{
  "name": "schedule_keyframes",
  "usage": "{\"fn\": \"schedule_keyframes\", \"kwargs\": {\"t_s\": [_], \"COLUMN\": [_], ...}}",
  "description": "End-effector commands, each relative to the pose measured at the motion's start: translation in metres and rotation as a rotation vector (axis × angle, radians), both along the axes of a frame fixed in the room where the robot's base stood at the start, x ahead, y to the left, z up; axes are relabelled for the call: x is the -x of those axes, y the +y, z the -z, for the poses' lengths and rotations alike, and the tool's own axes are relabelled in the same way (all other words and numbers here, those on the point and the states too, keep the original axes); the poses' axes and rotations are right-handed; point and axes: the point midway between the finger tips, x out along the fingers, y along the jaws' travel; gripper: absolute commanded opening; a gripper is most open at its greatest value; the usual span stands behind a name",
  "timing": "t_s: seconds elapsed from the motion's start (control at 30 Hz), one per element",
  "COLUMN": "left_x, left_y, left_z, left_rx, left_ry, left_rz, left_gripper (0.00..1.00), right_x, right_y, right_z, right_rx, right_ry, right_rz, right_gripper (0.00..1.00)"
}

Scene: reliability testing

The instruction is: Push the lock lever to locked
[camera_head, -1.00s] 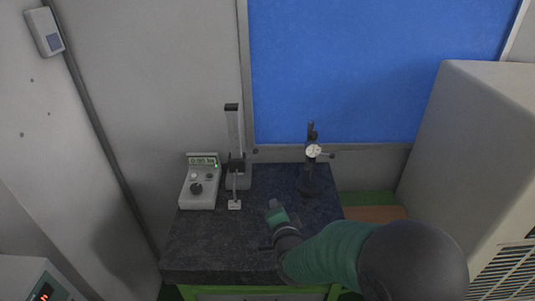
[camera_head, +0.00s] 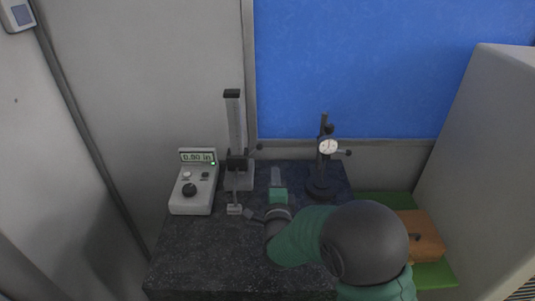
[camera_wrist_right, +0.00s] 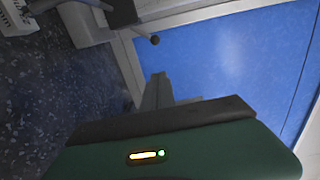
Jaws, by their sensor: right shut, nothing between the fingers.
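The lock lever (camera_head: 254,148) is a short dark rod with a round knob, sticking out to the right from the carriage of the height gauge (camera_head: 234,120). In the right wrist view the lever knob (camera_wrist_right: 155,40) shows as a dark ball in front of the wall and blue panel. My right gripper (camera_head: 275,172) is shut and empty, just right of the gauge and nearer than the lever. Its fingertips (camera_wrist_right: 157,77) point toward the lever area and look apart from the knob. My left gripper is not in view.
A readout box (camera_head: 193,188) with a dial stands left of the gauge. A dial indicator on a stand (camera_head: 326,150) is close on the right of my gripper. The dark stone slab (camera_head: 195,255) is clear in front. A brown box (camera_head: 420,236) lies further right.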

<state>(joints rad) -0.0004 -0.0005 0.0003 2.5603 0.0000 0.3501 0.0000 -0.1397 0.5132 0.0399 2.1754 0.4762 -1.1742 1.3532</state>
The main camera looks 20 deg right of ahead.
Motion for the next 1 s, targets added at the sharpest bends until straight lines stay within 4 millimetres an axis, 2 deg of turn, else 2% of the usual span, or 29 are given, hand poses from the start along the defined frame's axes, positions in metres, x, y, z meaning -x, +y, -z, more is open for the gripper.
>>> {"fn": "schedule_keyframes", "kwargs": {"t_s": [0.03, 0.3, 0.5, 0.8, 1.0], "left_x": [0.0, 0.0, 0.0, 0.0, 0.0], "left_y": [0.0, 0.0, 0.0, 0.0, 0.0], "left_z": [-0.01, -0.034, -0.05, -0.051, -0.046], "left_rx": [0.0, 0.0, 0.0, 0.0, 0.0], "left_ry": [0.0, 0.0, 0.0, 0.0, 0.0], "left_rz": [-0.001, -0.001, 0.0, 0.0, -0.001], "left_gripper": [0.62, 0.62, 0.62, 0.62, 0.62], "right_x": [-0.011, -0.069, -0.095, -0.104, -0.105], "right_y": [-0.004, -0.031, -0.015, -0.002, -0.004], "right_z": [-0.004, -0.002, -0.002, 0.0, 0.002], "right_rx": [0.0, -0.007, -0.009, -0.002, 0.008], "right_ry": [0.001, 0.001, 0.001, 0.001, 0.004], "right_rz": [0.001, 0.003, 0.0, 0.0, 0.0], "right_gripper": [0.0, 0.0, 0.0, 0.0, 0.0]}}
